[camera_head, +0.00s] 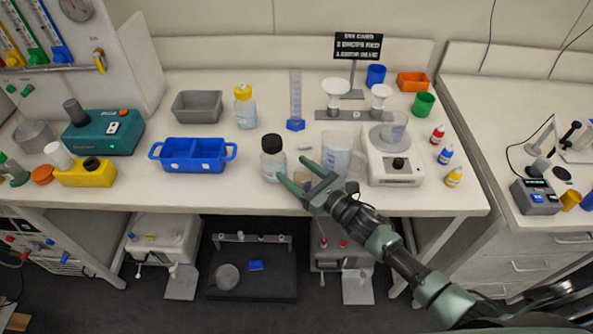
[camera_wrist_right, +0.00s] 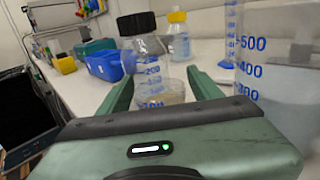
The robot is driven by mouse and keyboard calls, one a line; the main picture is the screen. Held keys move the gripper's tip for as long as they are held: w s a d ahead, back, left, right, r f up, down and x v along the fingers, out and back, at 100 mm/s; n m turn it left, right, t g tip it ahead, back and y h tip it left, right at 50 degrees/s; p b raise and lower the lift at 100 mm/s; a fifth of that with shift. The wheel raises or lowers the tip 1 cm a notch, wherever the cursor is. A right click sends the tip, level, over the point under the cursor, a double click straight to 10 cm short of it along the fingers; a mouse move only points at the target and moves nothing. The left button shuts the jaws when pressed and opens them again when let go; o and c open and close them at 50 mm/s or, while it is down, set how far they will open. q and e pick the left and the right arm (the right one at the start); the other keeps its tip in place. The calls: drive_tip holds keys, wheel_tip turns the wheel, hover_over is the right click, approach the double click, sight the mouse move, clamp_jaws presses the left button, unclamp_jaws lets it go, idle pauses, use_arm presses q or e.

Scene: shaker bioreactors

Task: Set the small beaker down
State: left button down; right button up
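The small beaker (camera_wrist_right: 172,92) is a low, clear glass vessel with blue marks and pale contents. In the right wrist view it sits between the two fingers of my right gripper (camera_wrist_right: 162,88), which close in on both its sides. In the head view my right gripper (camera_head: 297,172) is low over the front of the bench, and the beaker is hard to make out there. I cannot tell whether its base touches the bench. A black-capped bottle (camera_head: 272,158) stands just beyond, also in the wrist view (camera_wrist_right: 140,45). My left gripper is not in view.
A large beaker (camera_head: 337,150) stands close right of the gripper. A blue tray (camera_head: 192,168) lies left. The bench front between tray and bottle is clear.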

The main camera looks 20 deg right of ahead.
drive_tip(key=shift+r, duration=0.25)
drive_tip(key=b+v, duration=0.1)
drive_tip(key=v, duration=0.4)
drive_tip(key=b+v, duration=0.1)
drive_tip(key=v, duration=0.4)
drive_tip(key=shift+s+d+f+b, duration=0.2)
drive_tip(key=shift+s+b, duration=0.1)
drive_tip(key=shift+s, duration=0.1)
drive_tip(key=shift+s+d+r, duration=0.2)
drive_tip(key=shift+s+d, duration=0.05)
drive_tip(key=shift+s, duration=0.3)
